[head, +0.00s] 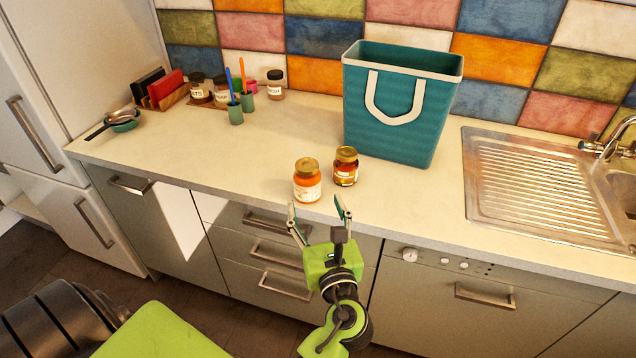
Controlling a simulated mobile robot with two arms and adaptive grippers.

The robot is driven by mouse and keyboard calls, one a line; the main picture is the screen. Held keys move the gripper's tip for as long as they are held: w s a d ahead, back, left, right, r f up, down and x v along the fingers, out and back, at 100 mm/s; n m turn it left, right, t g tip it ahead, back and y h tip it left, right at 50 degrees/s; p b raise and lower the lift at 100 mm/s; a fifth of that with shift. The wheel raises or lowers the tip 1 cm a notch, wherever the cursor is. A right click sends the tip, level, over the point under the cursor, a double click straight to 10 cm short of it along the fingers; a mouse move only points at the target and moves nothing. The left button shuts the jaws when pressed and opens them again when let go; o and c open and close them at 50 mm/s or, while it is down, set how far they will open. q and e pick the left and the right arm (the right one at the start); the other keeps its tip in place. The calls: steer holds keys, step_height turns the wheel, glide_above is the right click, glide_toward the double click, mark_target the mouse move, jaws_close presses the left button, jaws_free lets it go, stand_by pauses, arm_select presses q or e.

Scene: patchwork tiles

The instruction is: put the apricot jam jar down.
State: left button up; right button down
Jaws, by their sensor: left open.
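An orange jar with a gold lid and white label (307,187), which looks like the apricot jam jar, stands upright on the counter (250,160) near its front edge. A darker amber jar with a gold lid (345,168) stands just behind it to the right. My left gripper (317,207) is open and empty in front of the orange jar. Its fingers are spread and point toward the jar, with nothing between them. I cannot read the labels. My right gripper is not in view.
A teal bag with a pale handle (415,120) stands behind the jars. A ridged steel sink drainer (530,185) lies to the right. Small jars, cups with brushes (236,112) and a bowl (123,120) stand at the back left. The counter left of the jars is clear.

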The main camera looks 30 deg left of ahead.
mark_target(309, 172)
arm_select(q)
steer(key=p+x, duration=0.1)
steer(key=x, duration=0.6)
steer(key=shift+w+a+p, duration=0.2)
steer(key=shift+w+p, duration=0.1)
steer(key=shift+w, duration=0.05)
steer(key=shift+w+a, duration=0.35)
steer(key=shift+w+a+p, duration=0.2)
steer(key=shift+w+p, duration=0.1)
steer(key=shift+w, duration=0.05)
steer(key=x, duration=0.1)
steer(key=p+x, duration=0.1)
steer(key=x, duration=0.1)
steer(key=shift+w, duration=0.4)
steer(key=shift+w+a+f, duration=0.2)
steer(key=shift+w+a, duration=0.05)
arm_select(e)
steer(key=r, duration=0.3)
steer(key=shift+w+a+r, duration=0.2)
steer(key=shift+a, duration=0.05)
arm_select(q)
steer(key=shift+c, duration=0.3)
jaws_close()
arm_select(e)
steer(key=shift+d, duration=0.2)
arm_select(q)
steer(key=shift+r, duration=0.15)
